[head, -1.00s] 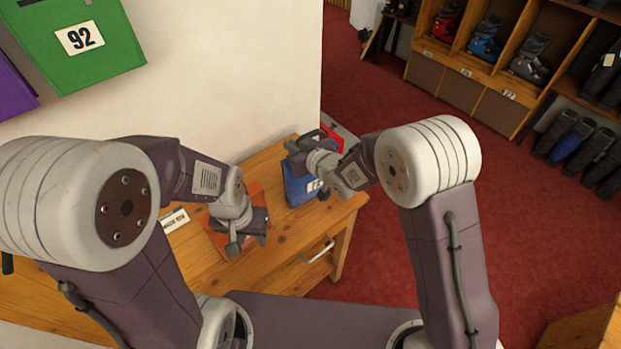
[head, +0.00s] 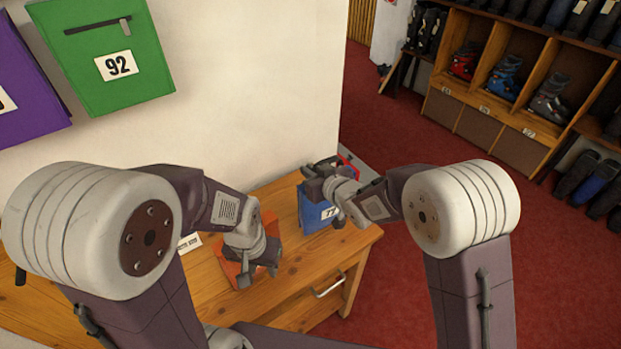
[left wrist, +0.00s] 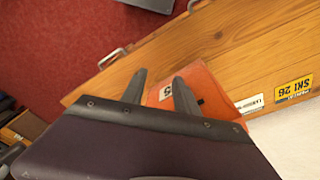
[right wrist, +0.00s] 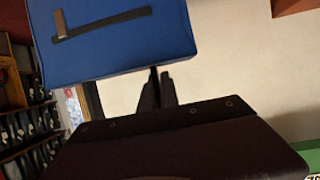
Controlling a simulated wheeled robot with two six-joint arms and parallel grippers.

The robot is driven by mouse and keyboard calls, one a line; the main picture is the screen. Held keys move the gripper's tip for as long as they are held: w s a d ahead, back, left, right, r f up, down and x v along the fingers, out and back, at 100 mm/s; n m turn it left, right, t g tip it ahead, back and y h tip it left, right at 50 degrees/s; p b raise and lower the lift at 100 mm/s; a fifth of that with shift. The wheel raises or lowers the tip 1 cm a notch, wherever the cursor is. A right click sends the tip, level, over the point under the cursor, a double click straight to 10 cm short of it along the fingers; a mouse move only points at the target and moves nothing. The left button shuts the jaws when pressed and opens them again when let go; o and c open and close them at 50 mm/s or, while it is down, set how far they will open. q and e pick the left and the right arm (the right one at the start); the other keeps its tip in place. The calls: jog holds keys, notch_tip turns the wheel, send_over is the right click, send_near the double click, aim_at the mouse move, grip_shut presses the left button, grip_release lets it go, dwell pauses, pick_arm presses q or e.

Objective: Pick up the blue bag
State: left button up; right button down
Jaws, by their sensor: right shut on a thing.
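The blue bag (head: 316,217), with a white number label, is at the right end of the wooden bench, partly hidden by my right gripper (head: 320,182). In the right wrist view its blue face (right wrist: 110,40) with a dark zip fills the top left, at the nearly closed fingertips (right wrist: 160,78). My right gripper is shut on the bag's upper part. I cannot tell whether the bag's base touches the bench. My left gripper (head: 255,278) is over an orange bag (left wrist: 205,85); its fingers are apart in the left wrist view (left wrist: 160,88).
The wooden bench (head: 290,265) has a metal drawer handle (head: 329,286) at its front. A green bag (head: 100,50) and a purple bag (head: 25,90) hang on the wall. Boot shelves (head: 500,85) stand across the red carpet (head: 430,115). A red item (head: 349,165) lies behind the blue bag.

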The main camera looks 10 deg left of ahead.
jog(key=shift+r, duration=0.9)
jog(key=shift+d+r, duration=0.15)
jog(key=shift+r, duration=0.1)
jog(key=s+d+r+p, duration=0.1)
jog(key=s+d+r, duration=0.2)
jog(key=d+r, duration=0.3)
jog(key=d, duration=0.5)
jog(key=shift+r+p, duration=0.3)
jog(key=shift+r, duration=0.1)
notch_tip(320, 180, up, 5)
jog(key=p, duration=0.5)
jog(key=shift+f, duration=0.2)
